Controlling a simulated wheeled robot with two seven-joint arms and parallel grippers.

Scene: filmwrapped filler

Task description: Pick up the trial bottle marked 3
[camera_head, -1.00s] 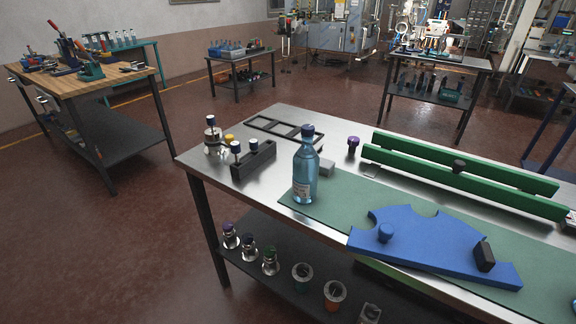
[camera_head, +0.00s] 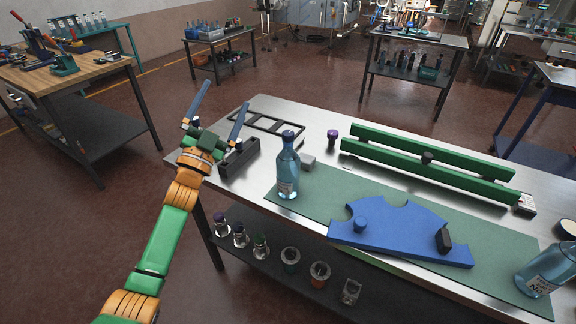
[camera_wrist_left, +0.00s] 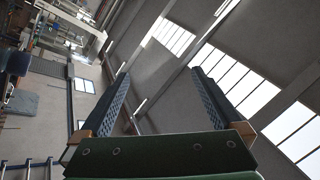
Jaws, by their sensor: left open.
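A clear blue bottle (camera_head: 287,172) with a dark blue cap stands upright at the left end of the green mat on the bench. I cannot read a 3 on either. My left gripper (camera_head: 226,94) is open and empty, raised near the bench's left end, to the left of the first bottle. In the left wrist view its two fingers (camera_wrist_left: 160,92) stand apart against the ceiling, with nothing between. My right gripper is not in view.
A blue curved plate (camera_head: 400,232) and a green rail (camera_head: 430,160) occupy the bench. A purple-capped item (camera_head: 332,138) stands near the rail. Several small jars stand on the shelf below.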

